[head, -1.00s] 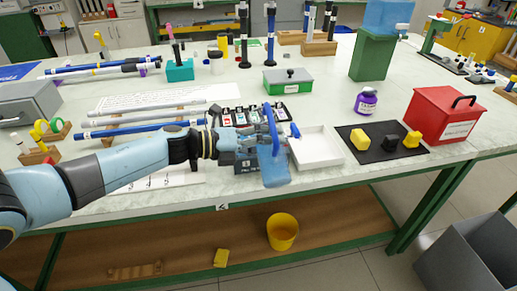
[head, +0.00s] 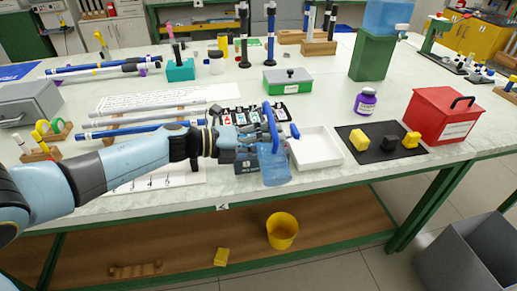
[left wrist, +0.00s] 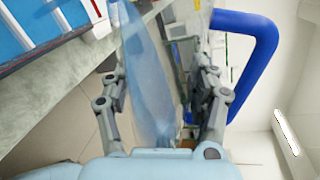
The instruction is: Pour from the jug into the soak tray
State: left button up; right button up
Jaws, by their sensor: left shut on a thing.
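A translucent blue jug (head: 275,168) with a blue handle hangs at the front edge of the table, left of the white soak tray (head: 317,149). My left gripper (head: 268,139) is shut on the jug. In the left wrist view the clear blue wall of the jug (left wrist: 150,75) shows between the fingers, and its thick blue handle (left wrist: 262,60) loops to the right. The jug looks close to upright, and I cannot tell how much it holds. The tray lies flat on the table and looks empty. My right gripper is not in view.
A dark case (head: 247,164) with several small items stands behind and left of the jug. Right of the tray is a black mat (head: 372,146) with yellow and black pieces. A purple bottle (head: 365,103) and a red box (head: 440,117) stand beyond. A yellow bucket (head: 282,231) is on the lower shelf.

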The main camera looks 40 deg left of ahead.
pick_arm(q)
jog(key=shift+r, duration=0.15)
dwell(0.5)
jog(key=shift+r+n+p, duration=0.15)
jog(key=shift+n+p, duration=0.15)
jog(key=shift+p, duration=0.15)
jog(key=shift+r, duration=0.15)
dwell(0.6)
jog(key=shift+r+n+p, duration=0.15)
jog(key=shift+n+p, duration=0.15)
jog(key=shift+p, duration=0.1)
dwell(0.7)
jog(key=shift+w+a+r+n+p, duration=0.1)
jog(key=shift+r+n+p, duration=0.15)
jog(key=shift+n+p, duration=0.1)
dwell(0.7)
jog(key=shift+a+r+g+p, duration=0.1)
jog(key=shift+r+g+p, duration=0.15)
jog(key=shift+g+p, duration=0.1)
dwell(0.6)
